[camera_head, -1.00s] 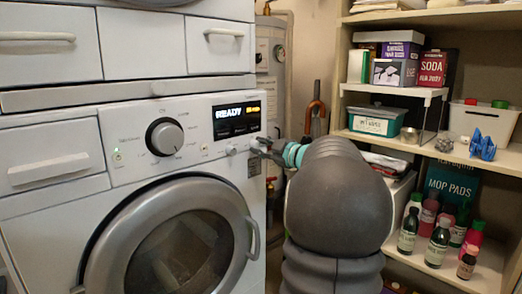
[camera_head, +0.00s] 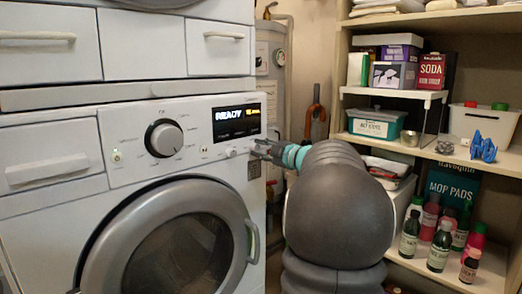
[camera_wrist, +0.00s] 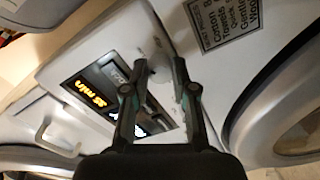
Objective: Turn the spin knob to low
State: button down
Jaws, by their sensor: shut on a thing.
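The white washing machine has a front panel (camera_head: 135,170) with a large round dial (camera_head: 165,138) and a lit display (camera_head: 237,121) reading READY. A small knob (camera_head: 231,152) sits below the display. My gripper (camera_head: 257,149) is at the panel's right end, right of that small knob. In the wrist view my gripper (camera_wrist: 161,66) has its two fingers on either side of a small pale knob (camera_wrist: 159,62), shut on it. The fingers partly hide this knob, and its label and pointer setting cannot be read. The display (camera_wrist: 108,95) also shows there, with minutes in orange.
The machine's round door (camera_head: 110,255) with its handle is below the panel. Drawers (camera_head: 145,45) are above. A shelf unit (camera_head: 342,75) with boxes, bins and bottles stands on the right, close to my arm. Pipes and a grey tank (camera_head: 265,75) are behind.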

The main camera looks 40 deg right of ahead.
jog(key=c, duration=0.9)
grip_release()
jog(key=s, duration=0.8)
jog(key=s+d, duration=0.1)
jog(key=s, duration=0.3)
jog(key=shift+r, duration=0.15)
jog(key=w+a+r+m+g+h+p, duration=0.1)
jog(key=w+a+r+m+h+p, duration=0.15)
jog(key=a+m+h, duration=0.2)
jog(key=w+a+r+m+h+p, duration=0.1)
jog(key=a+r+m+h, duration=0.3)
jog(key=a+m, duration=0.15)
jog(key=s+a+f+m+g+y+p, duration=0.1)
jog(key=s+a+f+g+y, duration=0.1)
jog(key=s+a+f, duration=0.4)
jog(key=s+a+f+m+g+y+p, duration=0.1)
jog(key=s+a+f+g, duration=0.4)
jog(key=a, duration=0.7)
jog(key=s+a+f+m+g+y+p, duration=0.1)
jog(key=s+a+f+g+y, duration=0.3)
jog(key=s+a+f, duration=0.5)
jog(key=shift+s+a+m+p, duration=0.4)
jog(key=shift+s+a+p, duration=0.05)
jog(key=shift+s, duration=0.15)
